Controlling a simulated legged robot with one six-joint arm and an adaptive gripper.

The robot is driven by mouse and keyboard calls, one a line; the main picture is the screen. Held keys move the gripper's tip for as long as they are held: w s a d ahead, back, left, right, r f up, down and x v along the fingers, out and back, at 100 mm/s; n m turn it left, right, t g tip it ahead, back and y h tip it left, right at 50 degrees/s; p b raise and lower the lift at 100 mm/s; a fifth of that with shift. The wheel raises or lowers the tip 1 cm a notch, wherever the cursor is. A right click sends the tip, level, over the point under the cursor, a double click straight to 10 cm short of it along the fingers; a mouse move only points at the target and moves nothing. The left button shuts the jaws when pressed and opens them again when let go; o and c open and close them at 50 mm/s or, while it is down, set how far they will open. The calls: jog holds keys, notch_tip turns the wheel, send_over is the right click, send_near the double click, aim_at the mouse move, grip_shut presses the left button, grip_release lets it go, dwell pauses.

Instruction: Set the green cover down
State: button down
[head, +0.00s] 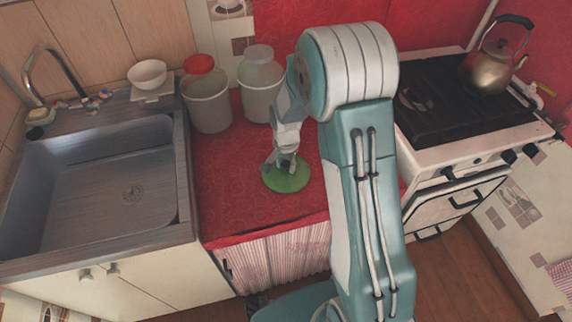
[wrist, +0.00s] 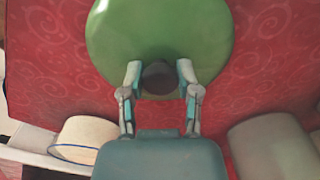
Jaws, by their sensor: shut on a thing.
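The green cover (head: 288,178) is a round disc with a dark knob at its middle. In the head view it is over the red oilcloth counter (head: 240,215), near the front edge. My gripper (head: 284,161) is above it, shut on its knob. In the wrist view the cover (wrist: 160,30) fills the top middle, with the two fingers of my gripper (wrist: 160,80) on either side of the dark knob. I cannot tell whether the cover touches the counter or is held just above it.
Two bins, one with a red lid (head: 207,100) and one with a grey-green lid (head: 260,85), stand behind. A sink (head: 100,190) with a white bowl (head: 147,73) is at left. A stove with a kettle (head: 492,70) is at right. The oilcloth left of the cover is clear.

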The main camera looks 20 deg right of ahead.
aim_at(286, 164)
jog(key=shift+f, duration=0.3)
jog(key=shift+c, duration=1.6)
grip_release()
jog(key=shift+d, duration=0.1)
jog(key=shift+r, duration=0.1)
notch_tip(286, 164, up, 12)
jog(key=s+r+n+t, duration=0.3)
jog(key=s+r+n, duration=0.1)
jog(key=s+r, duration=0.7)
jog(key=s+r+n+t, duration=0.2)
jog(key=s+r+n, duration=0.3)
jog(key=s, duration=0.7)
jog(key=shift+r+t, duration=0.2)
jog(key=shift+t, duration=0.1)
